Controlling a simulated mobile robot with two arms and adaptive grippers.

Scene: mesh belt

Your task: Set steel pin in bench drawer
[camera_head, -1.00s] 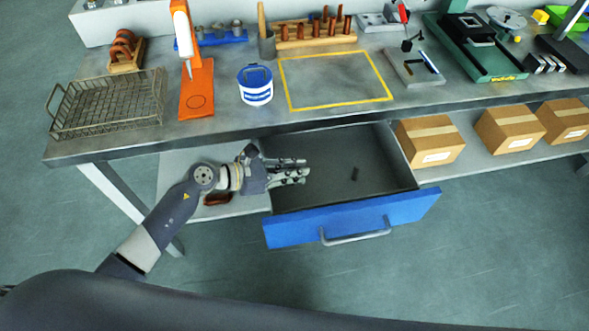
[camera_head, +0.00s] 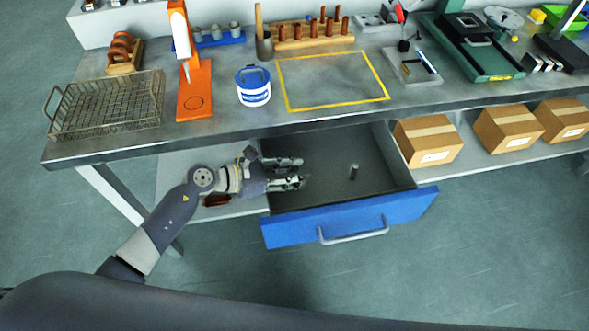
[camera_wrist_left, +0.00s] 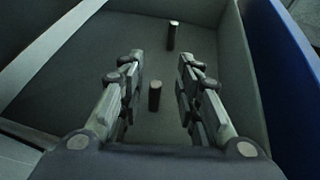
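The blue-fronted bench drawer (camera_head: 350,218) is pulled out under the bench. My left gripper (camera_head: 303,173) is inside it, at its left part, low over the grey floor. The left wrist view shows its two fingers (camera_wrist_left: 158,92) apart. A short dark steel pin (camera_wrist_left: 155,97) stands upright on the drawer floor between or just beyond the fingers; I see no contact. A second pin (camera_wrist_left: 172,35) stands farther off and also shows in the head view (camera_head: 354,172), right of the gripper. The nearer pin is hidden in the head view. My right gripper is out of view.
The bench top (camera_head: 225,130) overhangs the drawer's back. On it are a wire basket (camera_head: 108,103), an orange stand (camera_head: 196,90), a white-blue tub (camera_head: 254,87) and a yellow-outlined area (camera_head: 330,78). Cardboard boxes (camera_head: 428,140) stand right of the drawer.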

